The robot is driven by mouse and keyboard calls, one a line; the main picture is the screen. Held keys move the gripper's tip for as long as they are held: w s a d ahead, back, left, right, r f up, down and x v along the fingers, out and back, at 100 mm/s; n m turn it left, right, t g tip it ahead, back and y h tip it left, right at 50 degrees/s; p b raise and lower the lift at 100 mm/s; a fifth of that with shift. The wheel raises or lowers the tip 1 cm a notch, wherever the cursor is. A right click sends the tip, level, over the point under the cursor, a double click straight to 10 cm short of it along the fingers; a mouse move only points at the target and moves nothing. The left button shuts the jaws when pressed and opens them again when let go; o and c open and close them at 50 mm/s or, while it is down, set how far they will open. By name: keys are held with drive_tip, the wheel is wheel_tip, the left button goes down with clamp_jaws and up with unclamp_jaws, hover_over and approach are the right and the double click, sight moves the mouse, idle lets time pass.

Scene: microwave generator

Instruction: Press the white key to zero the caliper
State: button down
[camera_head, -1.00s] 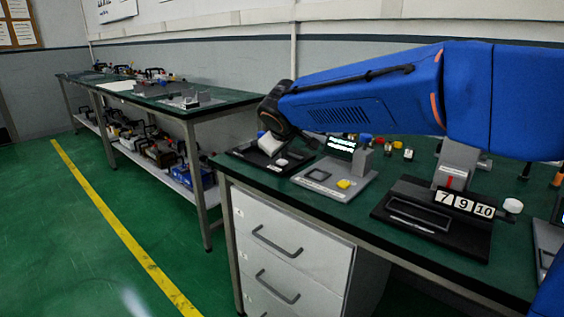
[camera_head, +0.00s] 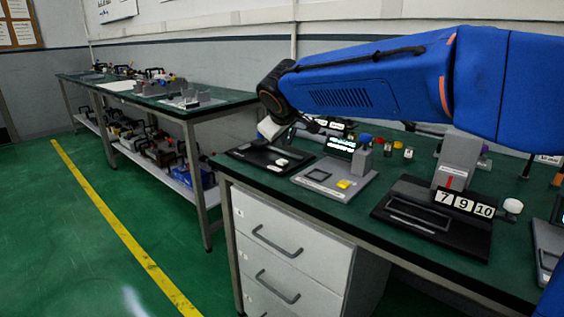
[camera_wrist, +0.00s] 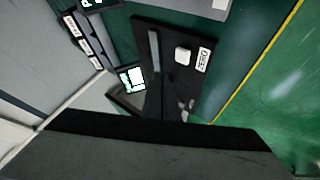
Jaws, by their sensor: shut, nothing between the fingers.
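The caliper's black base (camera_head: 262,151) lies at the left end of the near bench in the head view. The square white key (camera_head: 281,162) is on it, towards the front. In the wrist view the white key (camera_wrist: 182,54) sits on the dark base (camera_wrist: 160,22) beside a label reading ZERO (camera_wrist: 203,60). A small lit display (camera_wrist: 132,78) shows nearby; its digits are unreadable. My gripper (camera_head: 268,129) is above the rear left of the base, apart from the key. It is shut and empty. My wide dark gripper also fills the bottom of the wrist view (camera_wrist: 160,145), hiding part of the base.
Right of the caliper stands a grey device with a yellow key (camera_head: 344,184). Farther right is a black counter showing 7 9 10 (camera_head: 465,203) with a white knob (camera_head: 513,205). A second bench (camera_head: 225,100) stands behind to the left. The green floor at left is open.

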drive_tip(key=shift+r, duration=0.95)
